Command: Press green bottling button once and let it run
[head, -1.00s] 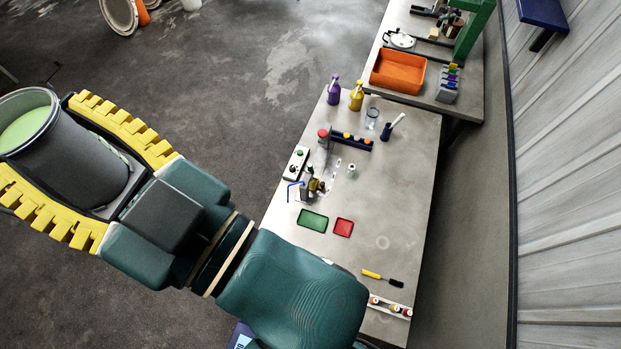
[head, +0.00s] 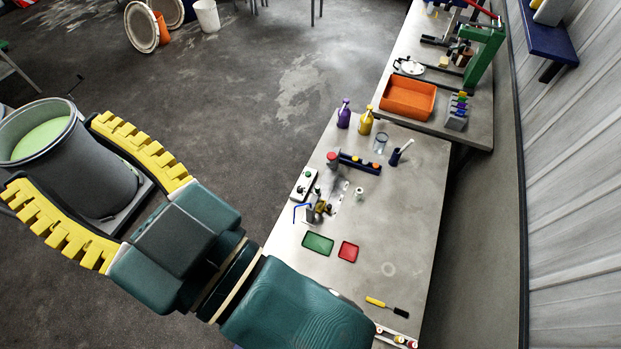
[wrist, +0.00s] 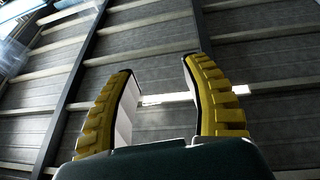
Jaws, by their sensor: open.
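A small white control box (head: 304,185) with small buttons, which look green and dark, sits at the left edge of the grey table. Beside it stands a small bottling device (head: 319,208) with a blue bent tube and brass-coloured parts. My gripper (head: 55,155), with yellow ridged fingers, is open at the left, away from the table and the box. In the wrist view my gripper (wrist: 158,78) has nothing between its fingers, and neither box nor button shows there. A grey bucket of pale green liquid (head: 75,165) appears beyond the fingers in the head view.
The table (head: 400,210) also holds a green tray (head: 318,243), a red tray (head: 348,251), a purple bottle (head: 344,116), a yellow bottle (head: 365,124) and a dark blue rack (head: 358,163). An orange bin (head: 408,97) is on the table behind. Open floor lies left of the table.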

